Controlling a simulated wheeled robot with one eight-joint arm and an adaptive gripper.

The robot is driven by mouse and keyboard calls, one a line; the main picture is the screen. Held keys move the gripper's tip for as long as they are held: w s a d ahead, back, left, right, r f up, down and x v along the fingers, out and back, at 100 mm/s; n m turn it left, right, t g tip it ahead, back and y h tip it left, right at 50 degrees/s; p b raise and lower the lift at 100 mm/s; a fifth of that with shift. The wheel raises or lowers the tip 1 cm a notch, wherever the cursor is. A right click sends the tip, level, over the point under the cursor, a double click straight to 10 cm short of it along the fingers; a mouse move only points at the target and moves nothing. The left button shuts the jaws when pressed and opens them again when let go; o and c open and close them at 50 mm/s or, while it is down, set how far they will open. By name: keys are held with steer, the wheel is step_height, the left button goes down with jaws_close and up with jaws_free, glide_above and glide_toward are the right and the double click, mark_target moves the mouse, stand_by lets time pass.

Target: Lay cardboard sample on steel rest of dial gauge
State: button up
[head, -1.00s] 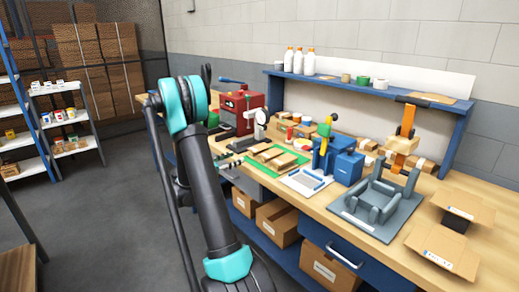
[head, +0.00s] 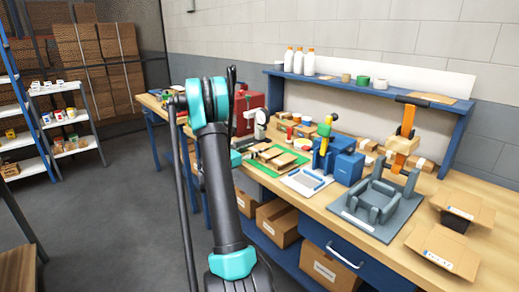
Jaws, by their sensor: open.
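The dial gauge (head: 260,118) stands on the bench in front of the red machine, with a round white dial. Its steel rest is too small and too covered to make out. Flat tan cardboard pieces (head: 284,160) lie on a green mat (head: 301,167) to the right of my arm. I cannot tell which of them is the sample. My gripper (head: 247,146) is largely hidden behind my arm, by the left end of the mat and below the dial gauge. It is open, but its fingers are hard to separate, and I see nothing held.
A blue device with a yellow lever (head: 323,136) stands right of the mat. A grey fixture (head: 378,205) and open boxes (head: 447,249) occupy the right side. A blue shelf (head: 385,90) runs along the back.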

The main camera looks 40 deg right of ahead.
steer(key=c, duration=0.4)
steer(key=shift+r, duration=0.1)
